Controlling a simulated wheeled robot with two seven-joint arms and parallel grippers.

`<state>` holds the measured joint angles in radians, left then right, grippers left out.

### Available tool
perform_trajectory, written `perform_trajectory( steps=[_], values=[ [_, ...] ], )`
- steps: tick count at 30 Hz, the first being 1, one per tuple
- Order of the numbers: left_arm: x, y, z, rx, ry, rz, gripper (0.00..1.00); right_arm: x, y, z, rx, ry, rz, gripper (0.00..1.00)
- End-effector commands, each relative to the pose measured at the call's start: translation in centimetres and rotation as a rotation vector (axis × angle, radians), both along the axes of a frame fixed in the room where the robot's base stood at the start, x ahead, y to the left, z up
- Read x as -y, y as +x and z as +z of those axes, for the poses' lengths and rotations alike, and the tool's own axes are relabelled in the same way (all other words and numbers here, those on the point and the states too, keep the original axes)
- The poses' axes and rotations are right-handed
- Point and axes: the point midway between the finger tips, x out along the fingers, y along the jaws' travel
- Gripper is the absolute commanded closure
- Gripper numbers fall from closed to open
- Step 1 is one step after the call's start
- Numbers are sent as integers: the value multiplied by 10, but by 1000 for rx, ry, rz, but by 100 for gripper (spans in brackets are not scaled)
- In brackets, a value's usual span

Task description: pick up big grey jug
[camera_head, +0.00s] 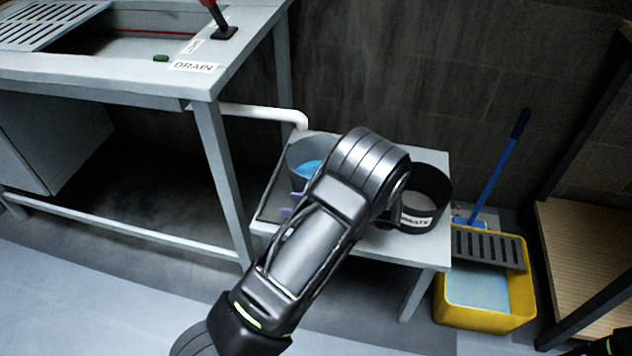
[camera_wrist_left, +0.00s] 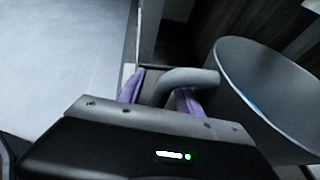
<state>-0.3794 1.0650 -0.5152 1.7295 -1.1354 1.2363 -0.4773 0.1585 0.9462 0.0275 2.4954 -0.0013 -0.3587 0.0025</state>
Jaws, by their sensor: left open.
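The big grey jug (camera_head: 299,158) stands on a small grey table, at its left back, with blue liquid inside; my left arm hides its right side in the head view. In the left wrist view the jug (camera_wrist_left: 262,85) fills the right side, and its curved handle (camera_wrist_left: 188,76) points toward the gripper. My left gripper (camera_head: 292,204) is open, with purple fingertips low beside the jug. In the left wrist view its fingers (camera_wrist_left: 160,92) stand on either side of the handle, apart; I cannot tell whether they touch it.
A black bucket (camera_head: 432,188) with a partly hidden label stands at the right of the small table (camera_head: 383,243). A yellow mop bucket (camera_head: 484,318) and blue-handled tool (camera_head: 500,165) are right of it. A sink bench (camera_head: 215,85) with a DRAIN label stands left.

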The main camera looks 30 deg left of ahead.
Motion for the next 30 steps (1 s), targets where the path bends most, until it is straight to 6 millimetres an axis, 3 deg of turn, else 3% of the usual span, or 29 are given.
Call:
perform_trajectory(
  steps=[11, 26, 30],
  values=[
    [0, 0, 0, 0, 0, 0, 58, 0, 0, 0, 0, 0, 0, 100],
    [0, 0, 0, 0, 0, 0, 99, 0, 0, 0, 0, 0, 0, 100],
    [0, 0, 0, 0, 0, 0, 100, 0, 0, 0, 0, 0, 0, 100]
  ],
)
